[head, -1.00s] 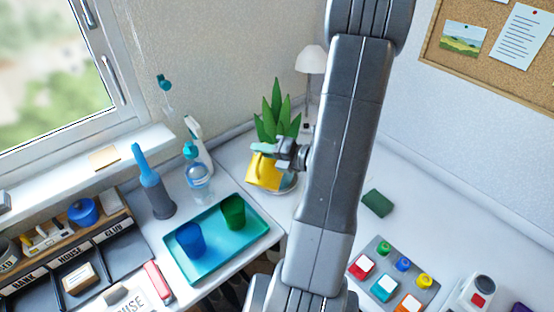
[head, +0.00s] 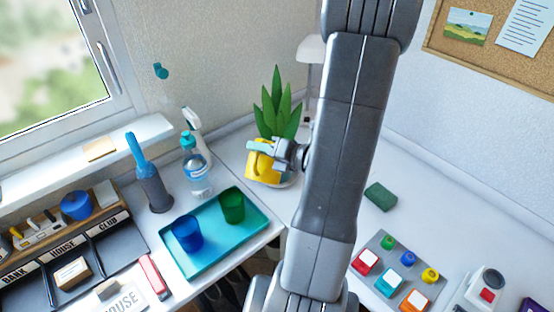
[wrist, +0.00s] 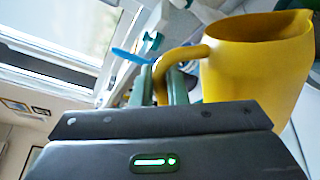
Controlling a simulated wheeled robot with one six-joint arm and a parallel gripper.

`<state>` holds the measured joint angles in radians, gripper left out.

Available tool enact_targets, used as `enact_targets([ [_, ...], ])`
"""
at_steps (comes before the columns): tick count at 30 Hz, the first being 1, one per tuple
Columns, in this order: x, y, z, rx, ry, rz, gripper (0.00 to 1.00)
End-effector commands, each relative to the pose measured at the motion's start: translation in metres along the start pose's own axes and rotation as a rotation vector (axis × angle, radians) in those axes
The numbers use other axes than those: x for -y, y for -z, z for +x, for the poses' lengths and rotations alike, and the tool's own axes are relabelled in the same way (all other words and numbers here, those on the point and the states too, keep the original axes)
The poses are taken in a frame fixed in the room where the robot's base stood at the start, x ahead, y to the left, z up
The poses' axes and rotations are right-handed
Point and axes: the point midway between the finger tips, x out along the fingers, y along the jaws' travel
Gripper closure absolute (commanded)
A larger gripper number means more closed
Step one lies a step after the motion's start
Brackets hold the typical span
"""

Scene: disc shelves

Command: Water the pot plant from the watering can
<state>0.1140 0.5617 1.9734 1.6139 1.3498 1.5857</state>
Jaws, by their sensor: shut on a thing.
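The yellow watering can (head: 260,167) is held by my gripper (head: 268,148) in front of the plant. In the wrist view the can (wrist: 250,55) fills the upper right, and my gripper (wrist: 172,85) is shut on its curved handle. The can looks tilted in the head view. The pot plant (head: 278,105) has long green upright leaves and stands at the back of the desk. I cannot see any water or where the spout ends.
A teal tray (head: 262,222) with a blue cup (head: 187,234) and a green cup (head: 231,205) lies at front left. A white lamp (head: 311,50) stands behind. A green sponge (head: 381,197) lies right.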

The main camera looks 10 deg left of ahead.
Motion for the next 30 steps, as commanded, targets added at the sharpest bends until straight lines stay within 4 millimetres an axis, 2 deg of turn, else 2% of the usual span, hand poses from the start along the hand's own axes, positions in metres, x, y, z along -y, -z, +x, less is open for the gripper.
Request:
enact_targets([
  [1, 0.007, 0.01, 0.001, 0.011, -0.002, -0.043, 1.0],
  [7, -0.002, 0.011, -0.001, 0.023, -0.005, -0.112, 1.0],
  [21, 0.008, 0.043, 0.001, 0.054, -0.011, -0.279, 1.0],
  [30, 0.007, 0.046, 0.0, 0.058, -0.012, -0.304, 1.0],
])
